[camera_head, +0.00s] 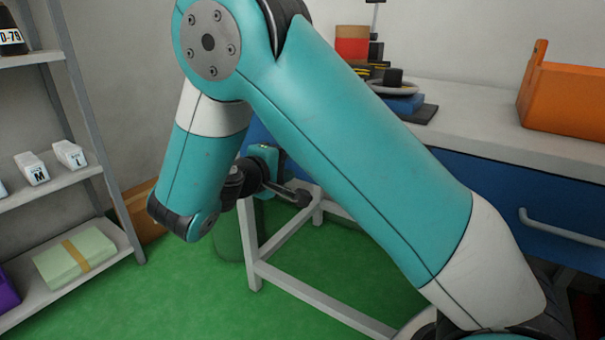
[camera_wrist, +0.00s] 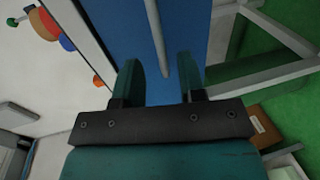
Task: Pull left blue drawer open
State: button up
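The left blue drawer's face (camera_wrist: 120,25) fills the upper middle of the wrist view. Its grey bar handle (camera_wrist: 157,35) runs down from the top edge, and its lower end lies between my fingers. My gripper (camera_wrist: 160,68) is open, with a visible gap on each side of the bar. In the head view, my arm hides most of this drawer; a small blue patch (camera_head: 257,137) shows behind it. My gripper (camera_head: 293,192) appears there near the bench's left end, and its fingers are hard to make out.
A second blue drawer (camera_head: 490,195) with a grey handle (camera_head: 560,229) is at the right. The white bench top (camera_head: 475,115) carries an orange box (camera_head: 565,98) and stacked items. Shelves (camera_head: 65,180) stand at the left.

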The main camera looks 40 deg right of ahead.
jog(key=b+x, duration=0.1)
jog(key=x, duration=0.5)
jog(key=shift+w+d, duration=0.1)
jog(key=shift+d, duration=0.3)
jog(key=shift+c, duration=0.2)
grip_shut()
